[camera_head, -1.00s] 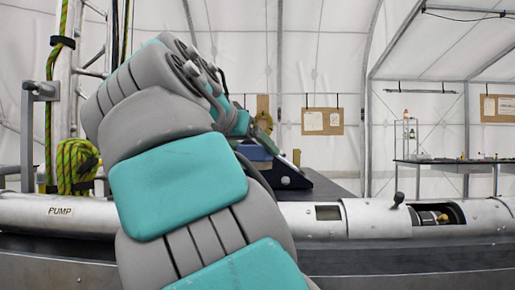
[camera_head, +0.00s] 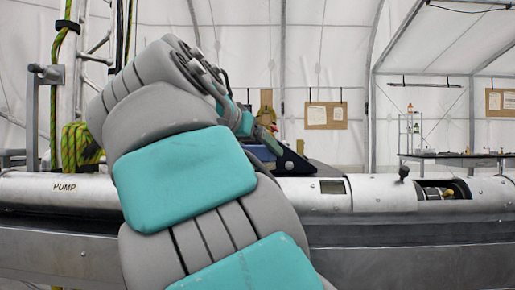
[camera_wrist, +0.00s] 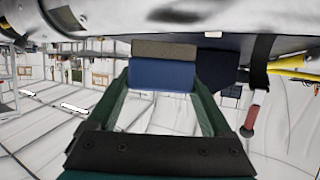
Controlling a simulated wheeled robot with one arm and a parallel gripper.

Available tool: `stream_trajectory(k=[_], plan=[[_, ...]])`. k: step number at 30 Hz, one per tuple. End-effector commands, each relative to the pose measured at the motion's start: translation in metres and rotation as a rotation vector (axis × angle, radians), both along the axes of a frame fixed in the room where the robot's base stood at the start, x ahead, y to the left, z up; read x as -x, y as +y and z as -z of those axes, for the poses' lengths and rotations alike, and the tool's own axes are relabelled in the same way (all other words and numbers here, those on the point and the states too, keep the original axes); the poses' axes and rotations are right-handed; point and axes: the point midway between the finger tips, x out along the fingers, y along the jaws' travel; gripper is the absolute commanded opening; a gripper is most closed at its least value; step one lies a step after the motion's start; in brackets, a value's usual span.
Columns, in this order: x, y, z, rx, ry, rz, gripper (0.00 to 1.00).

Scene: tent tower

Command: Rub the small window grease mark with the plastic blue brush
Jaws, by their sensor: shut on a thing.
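My gripper (camera_wrist: 165,90) has green fingers and is shut on the blue brush (camera_wrist: 161,75), a blue block with a grey-brown pad on its far side. In the wrist view the pad is close to the silver tube (camera_wrist: 100,20); I cannot tell whether it touches. A dark smudge (camera_wrist: 175,15) shows on the tube just beyond the pad; I cannot tell for sure that it is the grease mark. In the head view a small window (camera_head: 332,187) sits in the tube, right of my arm. My gripper (camera_head: 268,138) is partly hidden there, and the brush is not clear.
The tube marked PUMP (camera_head: 64,187) runs across the front. A larger opening (camera_head: 440,190) is at its right. A dark blue wedge-shaped object (camera_head: 290,163) is behind the tube. Green rope (camera_head: 80,148) hangs at the left, and a shelf table (camera_head: 465,157) stands back right.

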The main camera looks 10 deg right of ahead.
Motion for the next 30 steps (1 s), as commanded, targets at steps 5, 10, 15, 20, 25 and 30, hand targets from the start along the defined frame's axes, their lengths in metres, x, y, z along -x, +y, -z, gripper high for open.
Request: stream_trajectory(k=[5, 10, 15, 20, 25, 30], plan=[[0.000, 0.000, 0.000, 0.000, 0.000, 0.000, 0.19], [0.000, 0.000, 0.002, 0.000, 0.000, 0.000, 0.19], [0.000, 0.000, 0.005, 0.000, 0.000, 0.001, 0.19], [0.000, 0.000, 0.008, 0.000, 0.000, 0.001, 0.19], [0.000, 0.000, 0.011, 0.000, 0.000, 0.000, 0.19], [0.000, 0.000, 0.014, 0.000, 0.000, 0.000, 0.19]])
